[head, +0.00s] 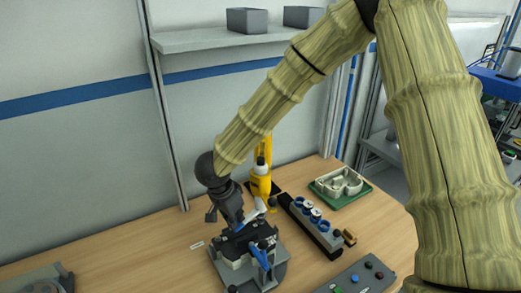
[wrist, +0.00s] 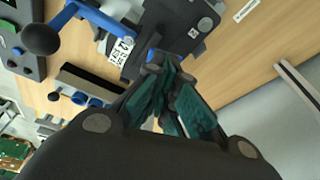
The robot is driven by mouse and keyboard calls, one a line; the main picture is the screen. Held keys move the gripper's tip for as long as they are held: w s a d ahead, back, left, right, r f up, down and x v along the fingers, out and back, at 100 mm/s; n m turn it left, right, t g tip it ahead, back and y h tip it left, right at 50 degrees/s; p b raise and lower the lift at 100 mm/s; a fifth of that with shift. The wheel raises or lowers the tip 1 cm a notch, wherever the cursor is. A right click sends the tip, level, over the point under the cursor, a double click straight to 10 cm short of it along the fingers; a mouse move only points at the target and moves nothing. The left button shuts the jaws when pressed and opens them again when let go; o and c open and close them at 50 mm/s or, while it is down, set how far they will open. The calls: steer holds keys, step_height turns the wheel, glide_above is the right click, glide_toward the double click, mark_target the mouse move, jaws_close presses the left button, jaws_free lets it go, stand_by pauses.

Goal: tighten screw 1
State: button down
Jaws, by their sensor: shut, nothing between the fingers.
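The grey fixture (head: 262,272), with a dark top block and a blue lever (head: 260,256), stands at the table's front middle. My gripper (head: 243,222) is over the back of the fixture, pointing down. In the wrist view my gripper (wrist: 160,72) has its teal-padded fingers together, with nothing held. The fixture's dark block (wrist: 165,32), with a label beside it, lies just beyond the fingertips; I cannot tell whether they touch. The blue lever (wrist: 95,15) and its black ball knob show at upper left. I cannot make out screw 1. A yellow tool (head: 261,180) stands upright behind the fixture.
A dark rack (head: 312,228) with blue and white round parts is right of the fixture. A green tray (head: 345,199) holds a beige housing. A button box (head: 362,276) is at front right. A wall shelf (head: 215,38) carries two grey bins. The table's left is mostly clear.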

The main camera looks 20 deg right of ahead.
steer(key=shift+f+p, duration=0.3)
steer(key=shift+p, duration=0.15)
stand_by(0.4)
steer(key=shift+p, duration=1.2)
stand_by(0.4)
steer(key=shift+d+p+v, duration=0.25)
steer(key=shift+p+v, duration=1.05)
steer(key=shift+p, duration=0.25)
steer(key=shift+w+r+p, duration=0.15)
steer(key=shift+r+p, duration=0.5)
steer(key=shift+r, duration=0.5)
steer(key=v, duration=0.2)
steer(key=d+v, duration=0.1)
steer(key=v, duration=0.1)
steer(key=shift+w+r, duration=0.2)
steer(key=shift+w, duration=0.05)
steer(key=shift+a, duration=0.1)
